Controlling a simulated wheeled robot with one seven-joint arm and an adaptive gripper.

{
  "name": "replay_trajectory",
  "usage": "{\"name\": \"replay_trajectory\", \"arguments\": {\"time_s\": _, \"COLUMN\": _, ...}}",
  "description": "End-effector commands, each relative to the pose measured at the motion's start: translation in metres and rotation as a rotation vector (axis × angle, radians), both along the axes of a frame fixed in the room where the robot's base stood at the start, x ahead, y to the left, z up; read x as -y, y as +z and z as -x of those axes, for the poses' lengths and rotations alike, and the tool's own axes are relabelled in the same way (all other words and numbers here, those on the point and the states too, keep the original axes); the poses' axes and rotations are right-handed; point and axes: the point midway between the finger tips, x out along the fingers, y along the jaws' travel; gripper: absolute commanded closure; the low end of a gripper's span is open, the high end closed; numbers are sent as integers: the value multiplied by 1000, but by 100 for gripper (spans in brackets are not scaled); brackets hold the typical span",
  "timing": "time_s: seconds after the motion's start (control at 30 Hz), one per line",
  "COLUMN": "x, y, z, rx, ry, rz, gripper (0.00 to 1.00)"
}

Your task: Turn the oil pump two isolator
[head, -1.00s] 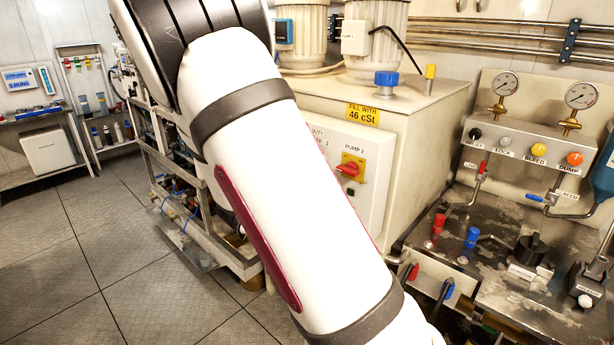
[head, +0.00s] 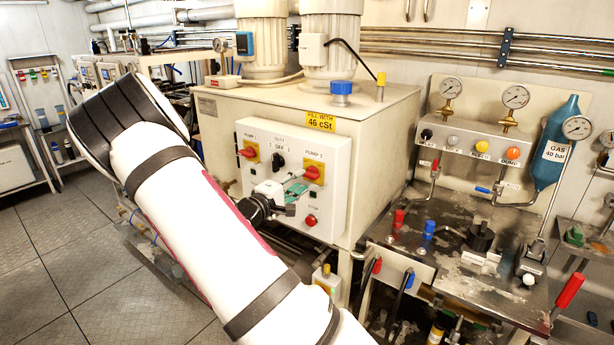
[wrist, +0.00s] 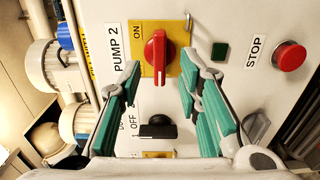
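The pump 2 isolator (head: 313,173) is a red rotary handle on a yellow plate, at the upper right of the white control panel (head: 254,133). In the wrist view the isolator handle (wrist: 155,57) stands upright in the picture, beside the "PUMP 2" label and the word "ON". My gripper (head: 297,190) is in front of the panel, close to the isolator, at its lower left in the head view. In the wrist view the green-padded fingers (wrist: 161,80) are apart, one on each side of the handle's line. Nothing shows between them in their grasp.
A green indicator (wrist: 220,51) and a red stop button (wrist: 289,56) are near the right finger in the wrist view. A black selector (wrist: 155,128) lies below. The first pump's red isolator (head: 248,152) is at the panel's left. Pipework and valves stand at the right.

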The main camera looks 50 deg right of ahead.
Motion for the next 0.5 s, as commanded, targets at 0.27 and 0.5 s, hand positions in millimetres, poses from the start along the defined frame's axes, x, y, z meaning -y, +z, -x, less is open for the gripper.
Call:
{"name": "replay_trajectory", "arguments": {"time_s": 0.27, "x": 34, "y": 0, "z": -2, "rx": -1, "ry": 0, "rz": 1, "gripper": 68}}
{"name": "replay_trajectory", "arguments": {"time_s": 0.5, "x": 40, "y": 0, "z": -3, "rx": 0, "ry": 1, "rz": 0, "gripper": 68}}
